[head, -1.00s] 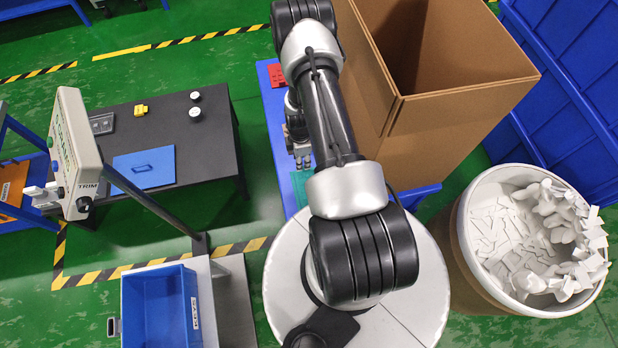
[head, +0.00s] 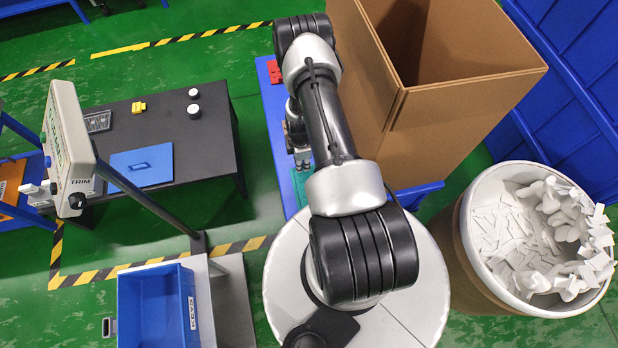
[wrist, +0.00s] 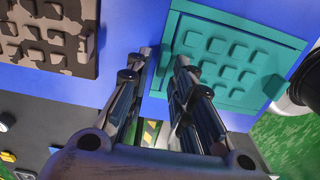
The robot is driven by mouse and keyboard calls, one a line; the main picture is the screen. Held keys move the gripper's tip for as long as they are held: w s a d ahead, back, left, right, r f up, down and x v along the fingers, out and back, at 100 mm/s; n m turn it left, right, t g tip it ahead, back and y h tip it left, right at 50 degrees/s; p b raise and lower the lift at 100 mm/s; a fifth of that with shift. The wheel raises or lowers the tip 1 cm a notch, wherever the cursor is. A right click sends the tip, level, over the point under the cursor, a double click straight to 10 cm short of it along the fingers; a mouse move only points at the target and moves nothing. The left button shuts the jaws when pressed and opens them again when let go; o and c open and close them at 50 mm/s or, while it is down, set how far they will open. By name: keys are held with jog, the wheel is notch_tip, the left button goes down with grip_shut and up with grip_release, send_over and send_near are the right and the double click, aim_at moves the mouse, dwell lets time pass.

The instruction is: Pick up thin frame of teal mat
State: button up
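The teal mat (wrist: 215,60) lies on a blue surface (wrist: 130,20) in the wrist view, with rows of raised square pads. A thin teal frame (wrist: 290,42) runs around its edge. In the head view only a small teal patch (head: 300,180) shows beside my arm. My gripper (wrist: 163,58) has its two fingers apart, with nothing visible between them. The fingertips appear at the mat's left edge in the wrist view; the right finger overlaps the frame's near left corner. I cannot tell whether it touches. In the head view my gripper (head: 303,162) is partly hidden by my arm.
A brown mottled mat (wrist: 48,35) with raised pads lies to the left in the wrist view. A tall open cardboard box (head: 440,120) stands right of my arm. A bin of white scraps (head: 468,235) is at the right. A dark table (head: 215,150) stands left.

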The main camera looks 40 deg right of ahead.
grip_shut()
notch_tip(320, 180, up, 25)
jog(key=p, duration=0.9)
dwell(0.8)
